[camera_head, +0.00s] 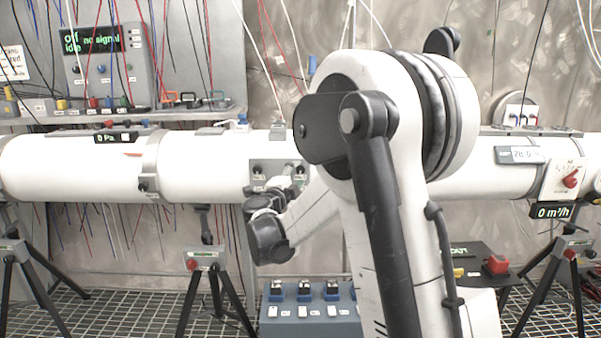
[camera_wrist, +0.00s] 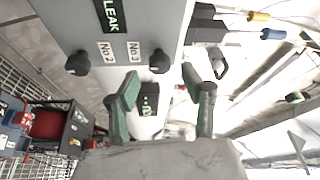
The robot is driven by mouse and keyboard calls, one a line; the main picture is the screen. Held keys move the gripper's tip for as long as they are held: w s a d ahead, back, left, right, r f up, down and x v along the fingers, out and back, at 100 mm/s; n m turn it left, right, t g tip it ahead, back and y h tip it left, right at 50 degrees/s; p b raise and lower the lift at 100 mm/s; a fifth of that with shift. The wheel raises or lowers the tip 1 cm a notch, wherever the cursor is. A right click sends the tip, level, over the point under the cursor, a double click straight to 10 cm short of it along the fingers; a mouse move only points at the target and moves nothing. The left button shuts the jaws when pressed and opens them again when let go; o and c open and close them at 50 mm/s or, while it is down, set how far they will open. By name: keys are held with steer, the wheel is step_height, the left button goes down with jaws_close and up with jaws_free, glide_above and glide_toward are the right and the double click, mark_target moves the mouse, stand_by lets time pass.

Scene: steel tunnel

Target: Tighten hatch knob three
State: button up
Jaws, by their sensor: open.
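A grey hatch panel (camera_wrist: 165,20) fills the top of the wrist view, with labels No2 and No3. A dark knob (camera_wrist: 159,61) stands by the No3 label, and another dark knob (camera_wrist: 78,62) by the No2 label. My gripper (camera_wrist: 161,82) is open, its two green-padded fingers apart. The knob by No3 lies just beyond the gap between the fingertips, and no contact shows. In the head view, my gripper (camera_head: 287,182) is at the front of the white pipe, below the grey panel (camera_head: 275,167); my arm hides part of that area.
A green LEAK display (camera_wrist: 111,15) is on the panel. The white pipe (camera_head: 80,170) runs across the head view on black tripods (camera_head: 207,265). A blue-grey box (camera_head: 310,312) with switches stands below. Loose cables hang around the pipe.

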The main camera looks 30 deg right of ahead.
steer(key=v, duration=0.8)
steer(key=shift+s, duration=0.1)
steer(key=s+a+r+n+t+y+p, duration=0.1)
steer(key=s+a+r+n+t+y, duration=0.1)
steer(key=a+r+n+t+y, duration=0.35)
steer(key=s+a+r+n+t+y+p, duration=0.1)
steer(key=s+a+r+n+t+y, duration=0.15)
steer(key=a+r+n+y, duration=0.5)
steer(key=s+a+f+n+g+y+p, duration=0.1)
steer(key=s+a+f+n+g+y, duration=0.3)
steer(key=s+n, duration=0.45)
steer(key=s+d+f+n+g+h+p, duration=0.1)
steer(key=s+f+g, duration=0.3)
steer(key=s, duration=0.7)
steer(key=s+d+f+n+g+h+p, duration=0.1)
steer(key=s+f+n+g, duration=0.2)
steer(key=s+f+g, duration=0.2)
steer(key=s+f, duration=0.3)
steer(key=s, duration=0.4)
steer(key=shift+d+f+h, duration=0.25)
steer(key=shift+h, duration=0.05)
